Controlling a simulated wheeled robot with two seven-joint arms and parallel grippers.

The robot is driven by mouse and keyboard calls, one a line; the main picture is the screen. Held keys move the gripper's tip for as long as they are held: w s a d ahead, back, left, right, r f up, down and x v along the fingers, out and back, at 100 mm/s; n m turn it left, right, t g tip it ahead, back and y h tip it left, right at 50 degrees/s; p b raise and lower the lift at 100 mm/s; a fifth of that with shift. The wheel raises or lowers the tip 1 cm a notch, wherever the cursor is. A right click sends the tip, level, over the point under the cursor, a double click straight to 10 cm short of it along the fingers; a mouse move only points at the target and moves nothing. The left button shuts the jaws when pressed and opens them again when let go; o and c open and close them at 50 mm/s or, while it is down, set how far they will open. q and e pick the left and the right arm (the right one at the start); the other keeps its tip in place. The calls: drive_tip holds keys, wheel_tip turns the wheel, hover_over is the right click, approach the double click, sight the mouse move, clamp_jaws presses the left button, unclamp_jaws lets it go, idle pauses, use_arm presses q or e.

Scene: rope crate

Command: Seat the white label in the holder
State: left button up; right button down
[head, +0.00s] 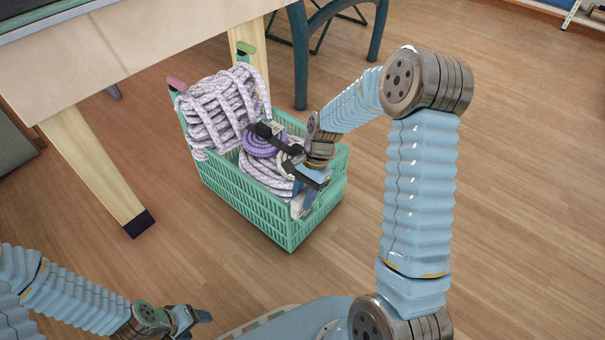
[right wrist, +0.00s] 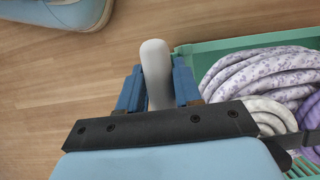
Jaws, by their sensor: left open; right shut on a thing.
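My right gripper (head: 307,197) is at the near right corner of the green crate (head: 265,210), pointing down. It is shut on the white label (head: 297,208), which shows as a small pale piece beside the crate's wall. In the right wrist view the label (right wrist: 156,62) is a pale, round-ended piece between the two blue fingers (right wrist: 158,88), just outside the crate's rim (right wrist: 190,50). I cannot tell whether it touches the crate. I cannot make out the holder; the gripper covers part of that wall. My left gripper (head: 190,320) is open and empty at the bottom left, far from the crate.
The crate holds pale speckled rope coils (head: 222,108) and a purple coil (head: 263,140). Dark straps cross near the coils. A wooden table (head: 110,60) stands at the upper left, its leg (head: 95,175) left of the crate. The wooden floor right of the crate is clear.

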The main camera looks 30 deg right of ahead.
drive_tip(key=shift+f, duration=0.45)
idle(0.3)
drive_tip(key=c, duration=0.7)
unclamp_jaws()
drive_tip(key=p+v, duration=0.2)
drive_tip(key=v, duration=1.1)
drive_tip(key=shift+d+r, duration=0.2)
drive_tip(key=shift+r, duration=0.15)
